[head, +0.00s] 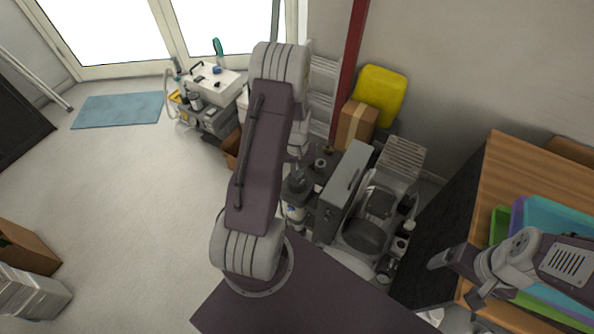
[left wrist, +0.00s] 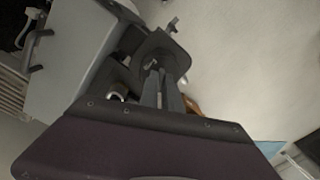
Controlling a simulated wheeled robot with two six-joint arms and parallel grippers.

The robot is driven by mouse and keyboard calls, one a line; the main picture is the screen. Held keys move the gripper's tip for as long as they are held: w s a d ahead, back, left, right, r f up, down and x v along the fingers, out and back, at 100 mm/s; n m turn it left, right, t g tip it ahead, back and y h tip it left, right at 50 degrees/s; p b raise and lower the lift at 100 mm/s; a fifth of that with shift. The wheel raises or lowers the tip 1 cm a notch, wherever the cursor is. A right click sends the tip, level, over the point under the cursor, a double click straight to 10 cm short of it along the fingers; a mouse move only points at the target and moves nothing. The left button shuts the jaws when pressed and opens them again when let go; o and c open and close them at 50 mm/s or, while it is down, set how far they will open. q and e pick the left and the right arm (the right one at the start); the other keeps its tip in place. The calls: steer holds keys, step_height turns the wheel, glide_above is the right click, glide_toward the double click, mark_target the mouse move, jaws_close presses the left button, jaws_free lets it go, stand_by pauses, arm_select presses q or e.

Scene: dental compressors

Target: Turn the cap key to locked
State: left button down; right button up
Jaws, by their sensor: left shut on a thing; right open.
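In the left wrist view my left gripper (left wrist: 162,88) reaches in from the bottom with its two narrow fingers close together. It is shut on a small piece, which I take to be the cap key (left wrist: 153,64), at a dark rounded fitting (left wrist: 160,47). The fingers cover most of the key, so its turn position cannot be read. In the head view my left arm hides this gripper's fingertips. The grey compressor unit (head: 345,190) stands right of that arm, and its housing (left wrist: 75,55) fills the upper left of the wrist view. My right gripper (head: 453,280) is open and empty at the lower right.
A wooden-topped bench (head: 505,180) with coloured trays (head: 550,215) stands at the right. A yellow container (head: 380,95) and a cardboard box (head: 355,125) are by the wall. A cart (head: 215,82) stands at the back. The floor at the left is mostly clear.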

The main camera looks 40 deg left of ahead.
mark_target(297, 174)
stand_by(0.7)
arm_select(q)
steer(key=c, duration=1.5)
jaws_free()
steer(key=shift+c, duration=0.2)
step_height(297, 174, up, 9)
